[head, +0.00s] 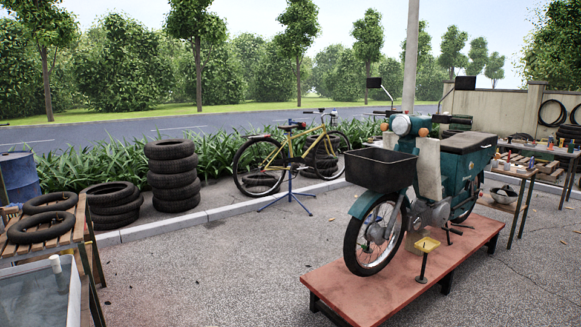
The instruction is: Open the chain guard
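No chain guard can be made out in the head view. A teal moped (458,163) with a black front basket (381,168) stands upright on a low red platform (375,287), its front wheel (375,236) towards me and to the left. Its engine area is small and partly hidden behind the front wheel and leg shield. A yellow bicycle (286,153) stands farther back on a blue repair stand (289,187); its chain area is too small to read. Neither of my grippers is in view.
Stacked tyres (173,176) stand by the kerb. A slatted table (40,237) and water tank (42,295) are at left. A tool table (545,165) is at right. Open paving (215,265) lies left of the platform.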

